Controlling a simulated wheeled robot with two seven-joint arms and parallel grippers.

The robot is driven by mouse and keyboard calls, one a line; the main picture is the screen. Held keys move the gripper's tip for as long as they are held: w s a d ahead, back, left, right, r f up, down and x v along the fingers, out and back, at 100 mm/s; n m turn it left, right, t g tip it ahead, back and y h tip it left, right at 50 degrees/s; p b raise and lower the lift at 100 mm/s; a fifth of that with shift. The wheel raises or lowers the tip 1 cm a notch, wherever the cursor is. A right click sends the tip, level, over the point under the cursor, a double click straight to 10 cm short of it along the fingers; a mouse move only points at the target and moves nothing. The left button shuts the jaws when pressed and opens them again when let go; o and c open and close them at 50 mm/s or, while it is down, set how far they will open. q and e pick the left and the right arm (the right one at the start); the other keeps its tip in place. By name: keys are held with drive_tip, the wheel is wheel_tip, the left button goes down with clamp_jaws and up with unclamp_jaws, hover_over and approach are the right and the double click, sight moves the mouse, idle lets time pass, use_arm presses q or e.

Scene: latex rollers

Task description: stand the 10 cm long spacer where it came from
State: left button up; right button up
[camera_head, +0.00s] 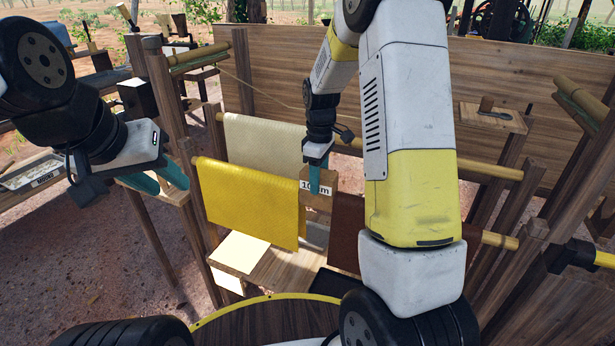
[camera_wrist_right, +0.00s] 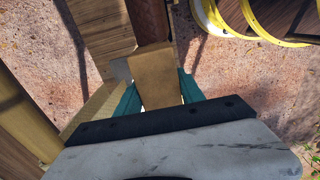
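The spacer (camera_head: 318,203) is a wooden block with a "10 cm" label, partly covered by a finger in the head view. My right gripper (camera_head: 317,178) is shut on it and holds it between the yellow sheet and the dark brown sheet. In the right wrist view the spacer (camera_wrist_right: 157,78) sits between the two teal fingers of the right gripper (camera_wrist_right: 158,90). My left gripper (camera_head: 158,180) is at the left, with its teal fingers apart and nothing seen between them. I cannot tell whether the spacer touches anything below.
A yellow sheet (camera_head: 245,205) and a dark brown sheet (camera_head: 347,240) hang on the front pole. A cream sheet (camera_head: 262,142) hangs behind. A low wooden bench (camera_head: 285,272) lies below. A small shelf (camera_head: 490,117) stands at the right; wooden posts (camera_head: 160,100) stand near my left gripper.

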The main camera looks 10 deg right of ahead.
clamp_jaws()
drive_tip(key=shift+r, duration=0.45)
drive_tip(key=shift+r, duration=0.35)
drive_tip(key=shift+r, duration=2.7)
